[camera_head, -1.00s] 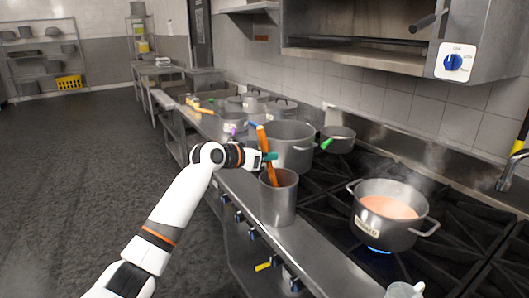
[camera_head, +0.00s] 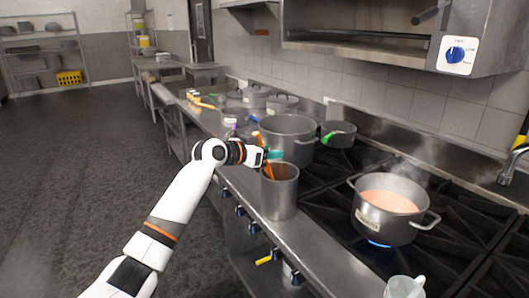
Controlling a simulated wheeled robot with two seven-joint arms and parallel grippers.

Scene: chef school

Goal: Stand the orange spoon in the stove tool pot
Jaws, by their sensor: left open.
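The stove tool pot (camera_head: 279,198) is a tall metal cylinder on the steel counter at the stove's front edge. The orange spoon (camera_head: 268,171) is in its mouth, tilted, with its upper end leaning up and left past the rim. Its lower end is hidden inside the pot. My left gripper (camera_head: 268,156), with teal fingertips, is open at the spoon, just above the pot's back-left rim. The gripper hides part of the spoon. My right gripper is out of view.
A large pot (camera_head: 288,132) stands close behind the tool pot. A steaming pot of pinkish soup (camera_head: 390,203) sits over a blue flame to the right. A smaller pan with a green handle (camera_head: 338,135) is behind. A clear jug (camera_head: 404,287) is at the bottom edge.

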